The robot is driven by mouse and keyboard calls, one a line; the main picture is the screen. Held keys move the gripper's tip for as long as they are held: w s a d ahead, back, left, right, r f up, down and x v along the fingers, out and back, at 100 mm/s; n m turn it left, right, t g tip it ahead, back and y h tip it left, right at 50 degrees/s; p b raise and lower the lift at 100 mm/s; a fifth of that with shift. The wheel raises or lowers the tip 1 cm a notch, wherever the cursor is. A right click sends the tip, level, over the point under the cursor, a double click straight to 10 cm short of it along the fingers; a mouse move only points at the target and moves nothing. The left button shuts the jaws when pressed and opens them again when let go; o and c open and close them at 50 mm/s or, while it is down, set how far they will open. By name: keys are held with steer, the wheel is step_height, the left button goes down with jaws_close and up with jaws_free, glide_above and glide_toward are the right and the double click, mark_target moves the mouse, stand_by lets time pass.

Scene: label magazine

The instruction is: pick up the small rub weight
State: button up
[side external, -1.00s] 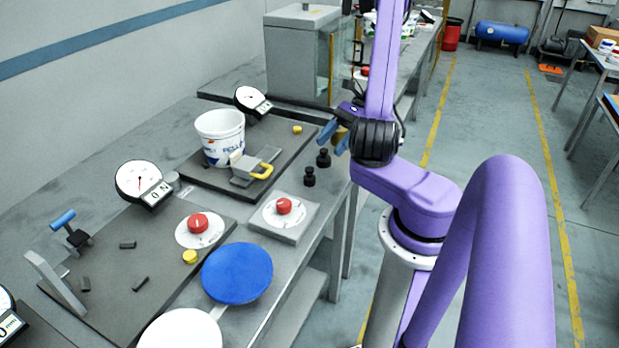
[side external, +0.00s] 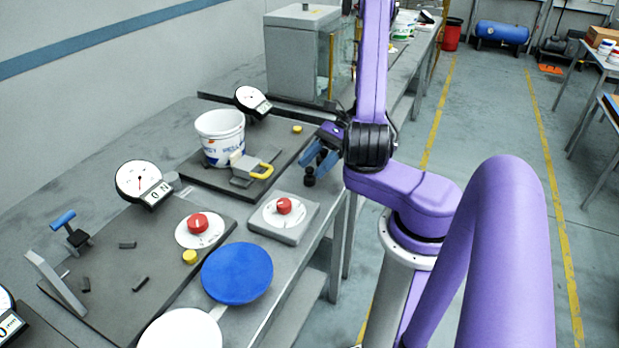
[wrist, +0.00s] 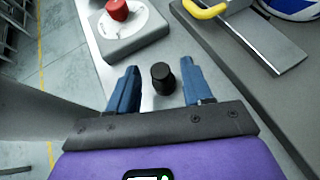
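A small black weight (wrist: 162,76) with a knobbed top stands upright on the grey bench, between the two blue fingers of my gripper (wrist: 160,68) in the wrist view. The fingers are apart, with a gap on each side of the weight. In the side view my gripper (side external: 316,165) points down at the bench edge, and a black weight (side external: 309,177) shows partly below its fingertips. A second black weight, seen earlier just behind it, is hidden by my gripper now.
A grey block with a red knob (side external: 284,206) sits in front of the weight. A dark plate (side external: 200,180) with a white bucket (side external: 220,138) and a yellow-handled metal piece (side external: 261,171) lies to the left. The bench edge is close on the right.

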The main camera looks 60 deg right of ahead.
jaws_close()
steer(key=shift+r, duration=0.1)
